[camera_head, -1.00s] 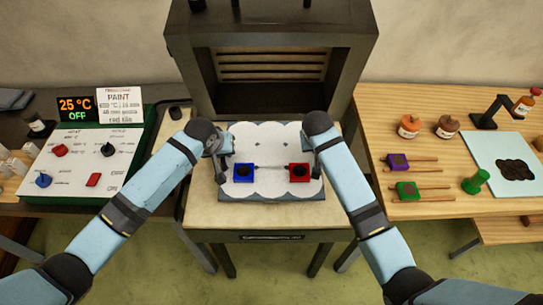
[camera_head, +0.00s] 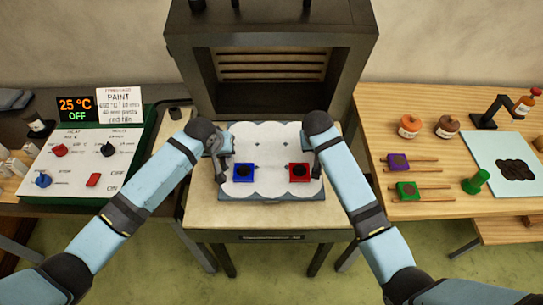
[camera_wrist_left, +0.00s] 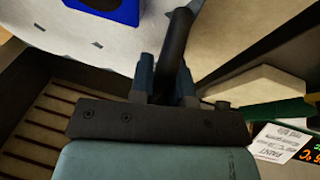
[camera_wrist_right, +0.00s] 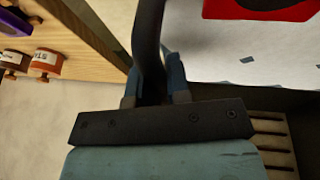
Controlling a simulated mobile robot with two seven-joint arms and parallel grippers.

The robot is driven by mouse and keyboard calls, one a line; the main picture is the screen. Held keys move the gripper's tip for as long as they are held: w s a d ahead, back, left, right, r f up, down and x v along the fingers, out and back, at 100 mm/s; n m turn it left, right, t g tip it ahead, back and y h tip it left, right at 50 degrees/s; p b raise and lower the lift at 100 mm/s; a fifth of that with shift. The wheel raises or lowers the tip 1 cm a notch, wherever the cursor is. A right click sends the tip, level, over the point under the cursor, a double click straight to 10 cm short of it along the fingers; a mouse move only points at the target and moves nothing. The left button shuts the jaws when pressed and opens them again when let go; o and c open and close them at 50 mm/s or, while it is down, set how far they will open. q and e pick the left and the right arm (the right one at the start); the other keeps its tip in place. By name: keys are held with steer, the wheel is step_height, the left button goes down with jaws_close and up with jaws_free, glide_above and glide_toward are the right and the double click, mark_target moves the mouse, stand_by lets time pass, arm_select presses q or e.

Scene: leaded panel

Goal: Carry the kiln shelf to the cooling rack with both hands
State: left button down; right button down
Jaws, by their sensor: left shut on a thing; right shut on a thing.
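The kiln shelf (camera_head: 270,196) is a grey slab covered by a white scalloped sheet, just in front of the open kiln's mouth. A blue square piece (camera_head: 243,173) and a red square piece (camera_head: 299,172) lie on it, apart from each other. My left gripper (camera_head: 217,148) is shut on the shelf's dark left handle (camera_wrist_left: 176,45). My right gripper (camera_head: 318,143) is shut on the dark right handle (camera_wrist_right: 148,40). The shelf looks level; I cannot tell whether it touches the pale stand below. I cannot pick out a cooling rack in these views.
The dark kiln (camera_head: 272,60) stands open behind the shelf, above the pale stand (camera_head: 268,222). A control panel (camera_head: 80,160) with a 25 °C OFF display is at left. A wooden table (camera_head: 450,175) at right holds jars, stamps and a lamp-like arm.

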arm_select(q)
steer(key=shift+w+r, duration=0.15)
steer(key=shift+r, duration=0.15)
arm_select(e)
steer(key=shift+w+r, duration=0.15)
steer(key=shift+r, duration=0.1)
